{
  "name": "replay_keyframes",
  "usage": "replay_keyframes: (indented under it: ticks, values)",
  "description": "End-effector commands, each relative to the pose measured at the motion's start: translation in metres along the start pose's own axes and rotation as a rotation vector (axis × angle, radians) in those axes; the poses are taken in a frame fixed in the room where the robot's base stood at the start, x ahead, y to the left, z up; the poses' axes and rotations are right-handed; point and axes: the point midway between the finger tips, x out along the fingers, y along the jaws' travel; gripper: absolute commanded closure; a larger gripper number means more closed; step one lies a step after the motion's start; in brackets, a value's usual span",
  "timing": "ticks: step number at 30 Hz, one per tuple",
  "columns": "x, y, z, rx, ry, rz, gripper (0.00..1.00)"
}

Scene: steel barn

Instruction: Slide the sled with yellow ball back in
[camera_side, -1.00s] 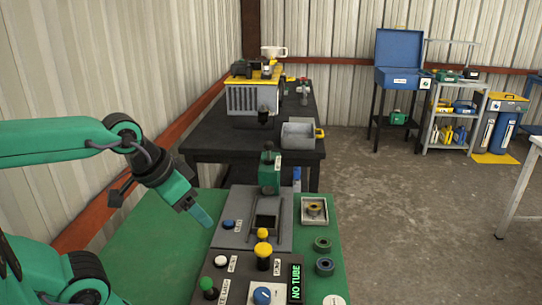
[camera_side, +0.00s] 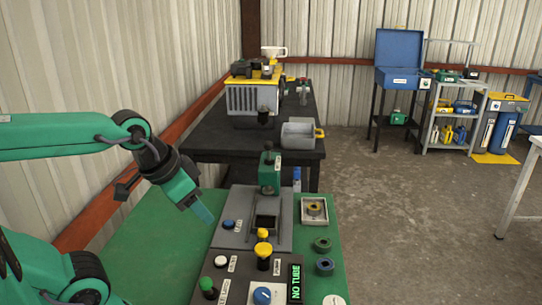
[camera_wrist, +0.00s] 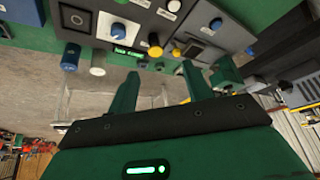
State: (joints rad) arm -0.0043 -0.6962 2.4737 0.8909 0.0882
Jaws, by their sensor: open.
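The grey machine plate (camera_side: 230,238) lies on the green bench, with a dark rectangular opening (camera_side: 266,221) under a green upright head (camera_side: 270,176). A small yellow ball (camera_side: 262,233) sits at the near edge of that opening, apparently the sled's knob. Whether the sled is out or in is too small to tell. My gripper (camera_side: 207,217) hangs left of the plate, tilted down to the right, apart from the ball. In the wrist view my gripper (camera_wrist: 161,70) is open and empty, with the panel and its yellow knobs beyond the fingers.
A larger yellow knob (camera_side: 263,250) stands close in front of the ball. A blue button (camera_side: 228,224), a white button (camera_side: 221,260) and a green knob (camera_side: 207,284) are nearby. The display (camera_side: 296,283) reads NO TUBE. The green bench at left is clear.

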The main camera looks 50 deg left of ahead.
Motion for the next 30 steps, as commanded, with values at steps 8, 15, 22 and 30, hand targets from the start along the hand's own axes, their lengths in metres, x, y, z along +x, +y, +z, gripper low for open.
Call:
replay_keyframes:
  ticks: [8, 15, 22, 30]
  values:
    - [0.023, -0.007, -0.029, 0.268, -0.065, 0.009, 0.50]
    - [0.054, -0.014, -0.056, 0.550, -0.124, 0.036, 0.50]
    - [0.091, -0.022, -0.077, 0.819, -0.174, 0.081, 0.50]
    - [0.140, -0.031, -0.094, 1.118, -0.219, 0.149, 0.50]
